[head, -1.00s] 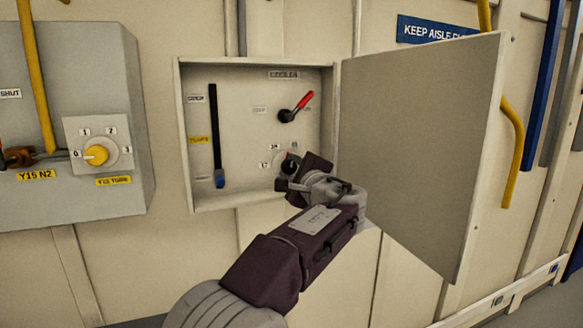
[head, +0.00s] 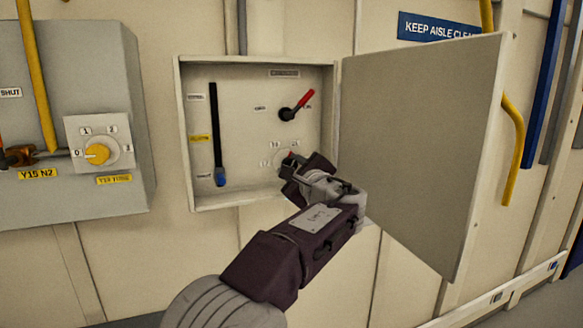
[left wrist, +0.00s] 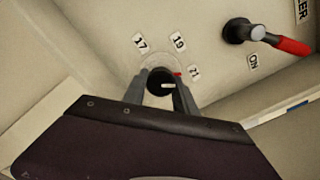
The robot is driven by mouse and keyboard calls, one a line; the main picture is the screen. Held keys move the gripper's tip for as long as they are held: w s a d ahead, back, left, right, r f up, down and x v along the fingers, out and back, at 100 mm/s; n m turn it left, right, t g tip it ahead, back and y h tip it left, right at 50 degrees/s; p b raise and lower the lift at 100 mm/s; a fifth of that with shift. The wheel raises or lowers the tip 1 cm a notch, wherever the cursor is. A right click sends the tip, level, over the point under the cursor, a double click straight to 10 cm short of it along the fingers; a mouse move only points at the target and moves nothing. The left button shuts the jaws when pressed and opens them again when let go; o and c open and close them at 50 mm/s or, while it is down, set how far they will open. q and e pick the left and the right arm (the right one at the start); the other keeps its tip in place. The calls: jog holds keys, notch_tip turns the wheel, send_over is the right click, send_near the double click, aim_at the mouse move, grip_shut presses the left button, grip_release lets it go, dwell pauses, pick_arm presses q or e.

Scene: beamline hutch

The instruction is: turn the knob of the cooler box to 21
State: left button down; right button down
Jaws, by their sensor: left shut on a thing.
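The cooler box (head: 187,130) is open on the wall. Its small dark knob (left wrist: 158,80) sits low at the right inside it, mostly covered by my gripper in the head view. My left gripper (left wrist: 160,83) is shut on the knob, a finger on each side of it. Labels 17 (left wrist: 140,42), 19 (left wrist: 178,41) and 21 (left wrist: 194,71) stand around the knob. A red mark at the knob's edge lies beside the 21 label; a short pale mark shows on the knob. My right gripper is not in view.
The box door (head: 420,150) stands open at the right, close to my gripper. A red-handled lever (head: 297,106) sits above the knob, and a black slot with a blue-ended slider (head: 220,179) is at the left. A grey box with a yellow dial (head: 97,154) hangs further left.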

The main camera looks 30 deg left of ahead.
pick_arm(q)
jog(key=shift+r, duration=0.1)
jog(key=c, duration=1.1)
grip_release()
jog(key=shift+o, duration=0.5)
jog(key=shift+a, duration=0.1)
jog(key=b+v, duration=0.3)
jog(key=v, duration=0.6)
